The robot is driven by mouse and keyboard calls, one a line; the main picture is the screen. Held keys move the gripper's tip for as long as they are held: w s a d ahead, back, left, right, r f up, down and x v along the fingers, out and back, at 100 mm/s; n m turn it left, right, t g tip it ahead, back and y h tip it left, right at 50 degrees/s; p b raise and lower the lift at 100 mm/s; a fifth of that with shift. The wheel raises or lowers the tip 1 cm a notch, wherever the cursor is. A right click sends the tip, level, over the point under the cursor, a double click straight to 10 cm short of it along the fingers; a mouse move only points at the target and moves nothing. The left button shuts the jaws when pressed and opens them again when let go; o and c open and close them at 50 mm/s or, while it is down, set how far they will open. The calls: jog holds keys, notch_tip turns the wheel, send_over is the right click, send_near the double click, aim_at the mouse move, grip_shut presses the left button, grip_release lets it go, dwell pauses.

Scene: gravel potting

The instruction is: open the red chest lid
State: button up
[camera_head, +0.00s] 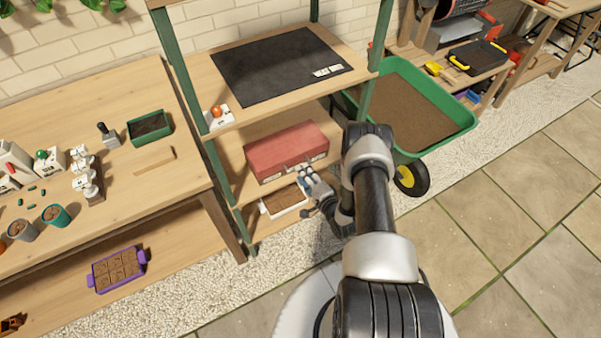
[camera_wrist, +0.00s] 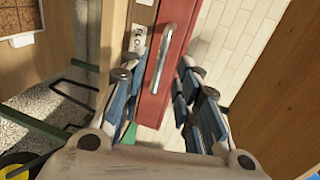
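The red chest (camera_head: 286,150) sits on the middle shelf of the wooden rack, with its lid down. Metal fittings show on its front. In the wrist view a red strip of the chest (camera_wrist: 155,108) carries a silver bar handle (camera_wrist: 175,45), with a labelled pale plate (camera_wrist: 138,38) beside it. My gripper (camera_head: 308,173) is in front of the chest's front face, near its lower edge. In the wrist view my gripper (camera_wrist: 162,76) is open, with the red strip and handle showing between its fingers. Whether a finger touches the chest, I cannot tell.
A white tray of soil (camera_head: 263,208) is on the shelf below the chest. The shelf above holds a black mat (camera_head: 270,70). A green wheelbarrow (camera_head: 460,118) stands close on the right. A green rack post (camera_head: 180,65) is left of the chest.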

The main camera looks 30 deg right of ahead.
jog(key=x, duration=0.3)
jog(key=shift+w+b, duration=0.3)
jog(key=shift+b, duration=0.1)
jog(key=shift+c, duration=0.5)
grip_shut()
